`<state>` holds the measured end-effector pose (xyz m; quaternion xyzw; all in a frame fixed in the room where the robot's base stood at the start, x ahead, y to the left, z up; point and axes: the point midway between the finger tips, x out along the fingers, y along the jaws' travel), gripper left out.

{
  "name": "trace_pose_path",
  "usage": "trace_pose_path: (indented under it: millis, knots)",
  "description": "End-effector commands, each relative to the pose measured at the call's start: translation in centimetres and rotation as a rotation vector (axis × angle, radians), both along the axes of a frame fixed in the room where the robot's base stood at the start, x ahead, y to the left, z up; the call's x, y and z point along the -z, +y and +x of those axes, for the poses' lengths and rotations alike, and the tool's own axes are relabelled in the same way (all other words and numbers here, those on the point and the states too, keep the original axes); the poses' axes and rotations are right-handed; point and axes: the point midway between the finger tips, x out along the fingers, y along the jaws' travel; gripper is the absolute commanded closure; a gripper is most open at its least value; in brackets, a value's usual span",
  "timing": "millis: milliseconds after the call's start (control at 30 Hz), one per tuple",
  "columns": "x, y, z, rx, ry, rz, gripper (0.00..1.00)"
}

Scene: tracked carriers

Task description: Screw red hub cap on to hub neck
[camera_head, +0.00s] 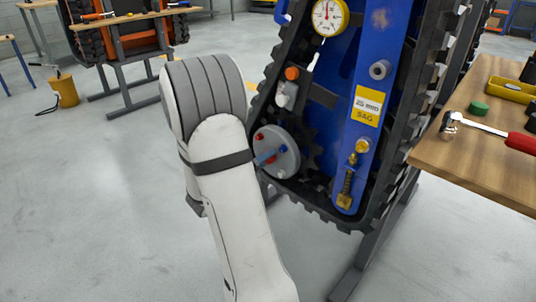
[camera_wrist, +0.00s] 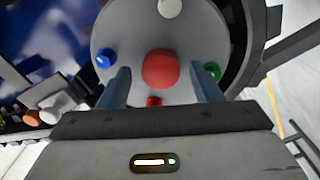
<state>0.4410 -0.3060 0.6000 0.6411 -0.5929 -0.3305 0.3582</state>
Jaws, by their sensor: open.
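In the wrist view the round red hub cap (camera_wrist: 160,69) sits at the middle of the grey hub disc (camera_wrist: 126,28). My gripper (camera_wrist: 162,78) is open, with one finger on each side of the cap and a gap at both sides. The hub neck cannot be made out behind the cap; whether the cap is screwed tight cannot be told. In the head view the grey hub disc (camera_head: 289,163) is at the lower left of the tracked carrier.
Blue (camera_wrist: 103,58), green (camera_wrist: 212,71), white (camera_wrist: 170,8) and small red (camera_wrist: 154,101) knobs surround the cap. The black track (camera_head: 330,212) curves below the disc. A wooden bench (camera_head: 470,160) with a red-handled tool (camera_head: 520,142) stands right. The floor at left is mostly clear.

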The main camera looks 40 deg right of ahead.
Motion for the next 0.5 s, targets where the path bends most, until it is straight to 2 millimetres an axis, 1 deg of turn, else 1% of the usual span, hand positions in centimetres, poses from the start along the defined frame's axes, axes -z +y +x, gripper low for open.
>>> trace_pose_path:
  millis: [33, 200, 300, 433, 500]
  knots:
    - [-0.36, 0.0, 0.0, 0.0, 0.075, -0.005, 0.42]
    - [-0.33, 0.0, 0.01, 0.0, 0.319, -0.024, 0.42]
    - [-0.21, 0.0, 0.01, 0.0, 0.401, -0.031, 0.42]
    - [-0.14, 0.0, 0.02, -0.001, 0.457, -0.036, 0.42]
    - [-0.32, 0.0, 0.01, -0.001, 0.528, -0.041, 0.42]
